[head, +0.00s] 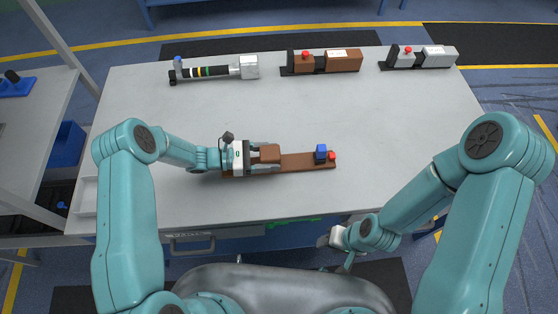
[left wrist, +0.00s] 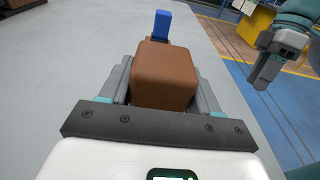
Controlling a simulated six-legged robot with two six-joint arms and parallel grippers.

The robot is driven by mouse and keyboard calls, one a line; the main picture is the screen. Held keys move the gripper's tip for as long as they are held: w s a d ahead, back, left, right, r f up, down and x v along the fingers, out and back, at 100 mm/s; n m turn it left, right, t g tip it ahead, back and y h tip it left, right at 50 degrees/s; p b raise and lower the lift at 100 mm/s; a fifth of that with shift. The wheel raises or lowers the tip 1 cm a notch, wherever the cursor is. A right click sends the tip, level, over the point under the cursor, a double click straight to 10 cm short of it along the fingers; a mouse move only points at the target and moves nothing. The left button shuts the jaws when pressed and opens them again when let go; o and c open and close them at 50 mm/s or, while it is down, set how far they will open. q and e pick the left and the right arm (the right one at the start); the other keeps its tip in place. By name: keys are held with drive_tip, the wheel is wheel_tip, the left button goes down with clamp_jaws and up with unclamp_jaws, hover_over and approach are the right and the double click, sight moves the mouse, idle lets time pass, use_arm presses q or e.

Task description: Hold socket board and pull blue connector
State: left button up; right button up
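The socket board (head: 300,161) is a long brown strip lying near the front middle of the table, with a brown block (head: 268,153) toward its left end. A blue connector (head: 321,153) stands upright near its right end, beside a red knob (head: 332,156). In the left wrist view, the blue connector (left wrist: 162,25) shows beyond the brown block (left wrist: 165,75). My left gripper (head: 264,156) has its fingers along both sides of the block and looks shut on it. My right gripper (head: 346,262) hangs low beyond the table's front edge, apart from the board; its fingers are unclear.
At the table's back stand a black assembly with a silver block (head: 249,67), a brown one with a red knob (head: 340,60) and a grey one (head: 438,56). A pale tray (head: 85,196) lies at the left front corner. The table's right side is clear.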

use_arm(q)
drive_tip(key=c, duration=0.5)
